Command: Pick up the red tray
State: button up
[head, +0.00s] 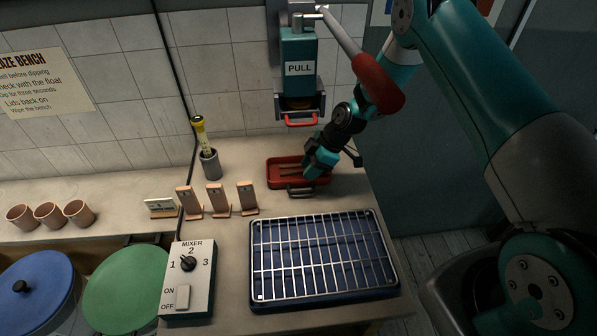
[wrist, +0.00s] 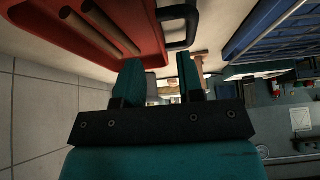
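The red tray (head: 283,168) lies on the bench near the tiled wall, with a dark handle (head: 300,190) on its front side. The red tray (wrist: 150,28) also shows in the wrist view at the upper left, with brown sticks (wrist: 98,22) in it and its black handle (wrist: 178,24) on its right side. My gripper (head: 310,172) is over the right part of the tray in the head view. In the wrist view my gripper's two teal fingers (wrist: 161,80) are apart with nothing between them, close to the handle. Contact with the tray cannot be told.
A wire rack (head: 325,255) on a blue tray stands in front. Several upright clay test tiles (head: 217,198) and a grey cup with a yellow-topped tool (head: 209,163) stand to the left. A teal "PULL" dispenser (head: 298,65) hangs above. A mixer switch box (head: 188,280) is front left.

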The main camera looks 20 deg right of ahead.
aim_at(299, 176)
jog(key=p+x, duration=0.1)
jog(key=x, duration=0.3)
jog(key=shift+a+f, duration=0.2)
jog(key=shift+f, duration=0.1)
jog(key=shift+c, duration=0.4)
grip_shut()
